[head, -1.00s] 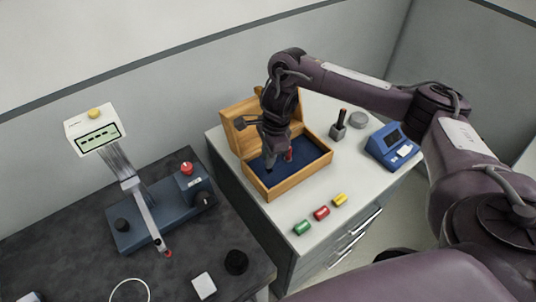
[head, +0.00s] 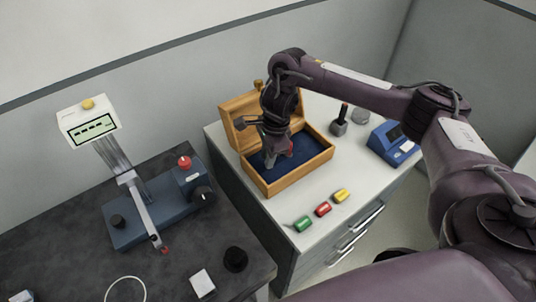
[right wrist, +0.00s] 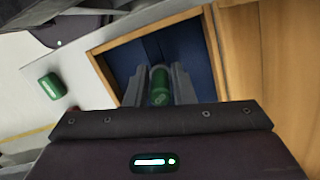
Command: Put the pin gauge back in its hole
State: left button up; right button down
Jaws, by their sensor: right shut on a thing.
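My right gripper (head: 271,163) points down into the open wooden box (head: 285,184) with a dark blue lining. In the right wrist view the gripper (right wrist: 160,88) is shut on a green cylinder (right wrist: 160,86), which looks like the pin gauge's handle. The blue lining (right wrist: 190,45) lies behind it. The gauge's lower end and any hole under it are hidden, so I cannot tell whether it touches the lining. My left gripper is not in view.
Green (head: 303,224), red (head: 323,209) and yellow (head: 341,195) handled pieces lie on the counter before the box. A blue device (head: 390,143) and a dark-handled block (head: 339,127) stand to the right. A measuring instrument (head: 155,210) stands on the dark table.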

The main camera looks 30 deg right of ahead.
jog(key=shift+f+b, duration=0.6)
jog(key=shift+f, duration=0.15)
jog(key=c, duration=1.1)
grip_release()
jog(key=shift+c, duration=0.2)
jog(key=shift+r, duration=0.1)
jog(key=r, duration=0.2)
jog(key=r+p, duration=0.1)
jog(key=r, duration=0.2)
jog(key=d+r, duration=0.1)
jog(key=r, duration=0.1)
jog(key=shift+s+r+p, duration=0.1)
jog(key=shift+r+p, duration=0.2)
jog(key=shift+p, duration=0.05)
